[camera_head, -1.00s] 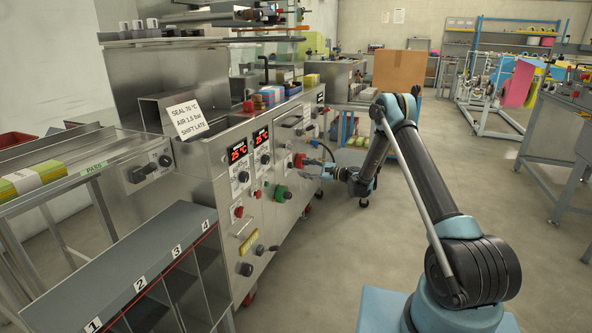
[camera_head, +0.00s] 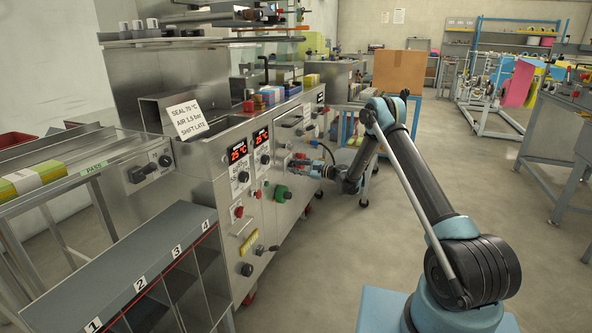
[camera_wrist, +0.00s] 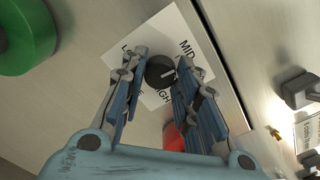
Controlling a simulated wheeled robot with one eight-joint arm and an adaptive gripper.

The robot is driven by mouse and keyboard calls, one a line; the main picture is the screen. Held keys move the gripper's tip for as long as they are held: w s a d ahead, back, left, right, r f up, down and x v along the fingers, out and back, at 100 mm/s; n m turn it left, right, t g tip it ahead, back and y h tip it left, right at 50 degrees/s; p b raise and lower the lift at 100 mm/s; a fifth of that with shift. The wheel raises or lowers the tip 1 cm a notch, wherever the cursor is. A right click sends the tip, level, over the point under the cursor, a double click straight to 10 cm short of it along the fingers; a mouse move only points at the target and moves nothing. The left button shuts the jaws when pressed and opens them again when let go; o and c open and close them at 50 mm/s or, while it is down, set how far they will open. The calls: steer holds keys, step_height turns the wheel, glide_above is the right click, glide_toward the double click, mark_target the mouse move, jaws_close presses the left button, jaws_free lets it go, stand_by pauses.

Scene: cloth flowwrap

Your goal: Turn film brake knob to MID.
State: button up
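The film brake knob (camera_wrist: 158,70) is round and black with a white mark, on a white label plate (camera_wrist: 160,24) on the metal panel. The word MID shows at the plate's upper right and HIGH beside the knob; the third word is partly hidden by a finger. My gripper (camera_wrist: 163,58) is open, with one blue finger on each side of the knob. I cannot tell whether the fingers touch it. In the head view my gripper (camera_head: 301,167) is at the machine's front panel, and the knob cannot be made out there.
A large green knob (camera_wrist: 25,36) is at the wrist view's upper left, also on the panel in the head view (camera_head: 282,194). A red part (camera_wrist: 173,137) shows below the black knob, between the fingers. A panel edge and fittings (camera_wrist: 298,91) are at right. Open floor (camera_head: 400,215) lies beside the machine.

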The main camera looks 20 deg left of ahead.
steer(key=shift+n, duration=0.3)
steer(key=shift+n, duration=0.3)
steer(key=shift+s, duration=0.1)
steer(key=o, duration=1.1)
steer(key=shift+d, duration=0.1)
steer(key=d, duration=1.1)
steer(key=shift+s+d+f, duration=0.1)
steer(key=shift+s+d, duration=0.3)
